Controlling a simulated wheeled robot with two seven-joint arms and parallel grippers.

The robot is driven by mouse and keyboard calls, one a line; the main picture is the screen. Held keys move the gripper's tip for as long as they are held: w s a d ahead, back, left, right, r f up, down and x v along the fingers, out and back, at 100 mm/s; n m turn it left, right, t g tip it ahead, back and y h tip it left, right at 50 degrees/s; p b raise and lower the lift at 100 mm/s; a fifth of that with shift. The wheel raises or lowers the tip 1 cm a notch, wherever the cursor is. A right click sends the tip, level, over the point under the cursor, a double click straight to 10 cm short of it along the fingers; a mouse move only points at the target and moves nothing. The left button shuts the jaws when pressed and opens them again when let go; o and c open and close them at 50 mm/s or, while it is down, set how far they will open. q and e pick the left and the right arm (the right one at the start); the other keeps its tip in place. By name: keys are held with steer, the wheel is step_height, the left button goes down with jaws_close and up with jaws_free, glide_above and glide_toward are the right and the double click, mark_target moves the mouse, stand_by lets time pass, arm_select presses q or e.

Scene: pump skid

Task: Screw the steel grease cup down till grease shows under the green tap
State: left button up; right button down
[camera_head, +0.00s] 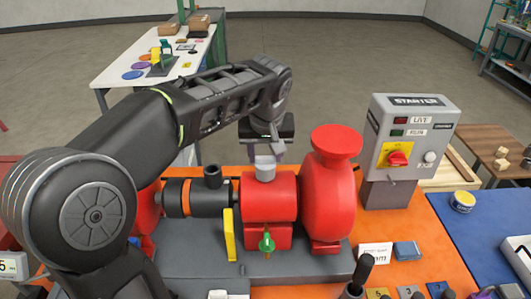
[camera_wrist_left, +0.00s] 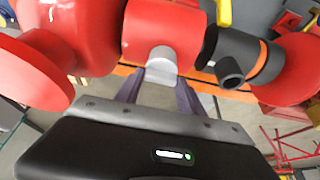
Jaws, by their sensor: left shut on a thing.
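The steel grease cup (camera_head: 265,168) sits on top of the red bearing housing (camera_head: 268,196) of the pump. My left gripper (camera_head: 272,150) reaches over from behind and is shut on the cup. In the left wrist view the cup (camera_wrist_left: 161,62) is between the two fingers of the left gripper (camera_wrist_left: 160,85). The green tap (camera_head: 266,243) is on the front of the housing, low down, above the grey base. I cannot make out any grease under it at this size.
The red pump casing (camera_head: 333,190) stands right of the housing, and a black and orange coupling (camera_head: 195,197) lies to its left beside a yellow plate (camera_head: 229,235). A grey starter box (camera_head: 405,140) stands at right. A yellow tin (camera_head: 462,202) sits on the blue mat.

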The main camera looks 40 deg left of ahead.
arm_select(q)
steer(key=shift+c, duration=1)
steer(key=shift+m, duration=0.4)
steer(key=m+h, duration=0.1)
steer(key=m, duration=0.1)
steer(key=shift+m+t+b, duration=0.3)
steer(key=shift+t+b, duration=0.05)
steer(key=shift+t, duration=0.05)
steer(key=m+h, duration=0.1)
steer(key=m, duration=0.3)
steer(key=shift+a+h, duration=0.2)
steer(key=shift+h, duration=0.2)
steer(key=m+h, duration=0.1)
steer(key=m, duration=0.3)
steer(key=shift+a, duration=0.1)
steer(key=m+g+h, duration=0.1)
steer(key=m, duration=0.3)
steer(key=shift+a+h, duration=0.1)
steer(key=shift+h, duration=0.3)
steer(key=shift+m, duration=0.3)
